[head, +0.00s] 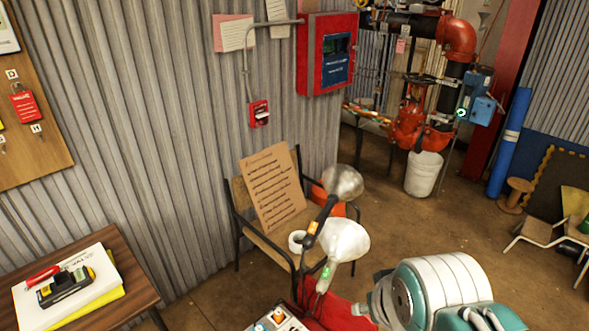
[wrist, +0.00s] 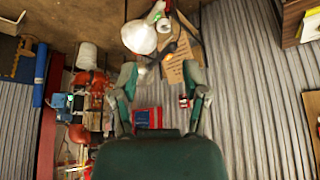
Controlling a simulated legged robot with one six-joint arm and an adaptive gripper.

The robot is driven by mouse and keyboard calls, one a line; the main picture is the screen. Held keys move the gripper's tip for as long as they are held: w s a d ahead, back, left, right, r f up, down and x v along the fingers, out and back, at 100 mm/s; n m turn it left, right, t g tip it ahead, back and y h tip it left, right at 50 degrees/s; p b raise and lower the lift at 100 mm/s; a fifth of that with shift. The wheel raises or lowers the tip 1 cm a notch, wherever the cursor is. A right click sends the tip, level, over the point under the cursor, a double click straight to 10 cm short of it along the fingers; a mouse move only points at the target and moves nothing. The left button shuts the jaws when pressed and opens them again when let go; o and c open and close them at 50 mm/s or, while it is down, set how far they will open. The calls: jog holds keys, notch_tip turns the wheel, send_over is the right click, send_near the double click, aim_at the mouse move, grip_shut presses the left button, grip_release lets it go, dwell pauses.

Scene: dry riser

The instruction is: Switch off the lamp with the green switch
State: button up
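A lamp with a white shade (head: 343,241) stands at the lower middle of the head view, with a small green switch (head: 325,272) on its stem. Beside it a second lamp has a grey metallic shade (head: 343,182) and an orange switch (head: 313,228) on a dark stem. In the wrist view the white shade (wrist: 138,37) is at the top, beyond the fingers, with a green spot (wrist: 158,16) near it. My gripper (wrist: 160,72) is open and empty, its two fingers wide apart and clear of both lamps. Whether either lamp is lit is unclear.
A chair (head: 240,205) holding a cardboard sign (head: 272,188) stands behind the lamps against the corrugated wall. A wooden table (head: 135,279) with papers is at the left. Red pipework (head: 408,125) and a white bucket (head: 423,174) stand at the back.

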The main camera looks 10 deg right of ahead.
jog(key=w, duration=0.1)
jog(key=m+g, duration=0.6)
send_over(326, 273)
notch_tip(326, 273, down, 26)
notch_tip(326, 273, down, 11)
jog(key=shift+w, duration=0.15)
grip_shut()
